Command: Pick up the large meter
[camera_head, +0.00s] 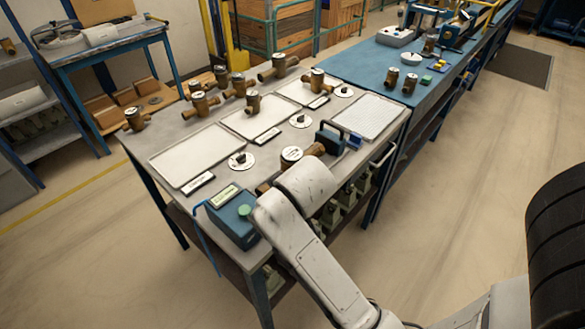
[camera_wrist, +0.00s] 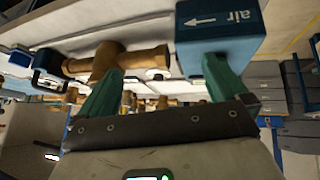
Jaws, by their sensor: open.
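The large brass meter (camera_head: 291,154) has a round pale dial and lies near the front edge of the bench, partly hidden behind my arm in the head view. In the wrist view its brass body (camera_wrist: 150,59) lies just beyond the fingers. My gripper (camera_wrist: 163,66) is open with two green fingers and nothing held between them. The left finger overlaps the meter's body in the picture; the right finger is in front of a blue box marked "air" (camera_wrist: 218,30). I cannot tell whether a finger touches the meter. The head view hides my gripper behind my arm.
A blue clamp device (camera_head: 329,141) stands right of the large meter. White trays (camera_head: 190,157), labels, discs and several smaller brass meters (camera_head: 201,104) lie farther back. A blue-topped bench (camera_head: 380,62) adjoins.

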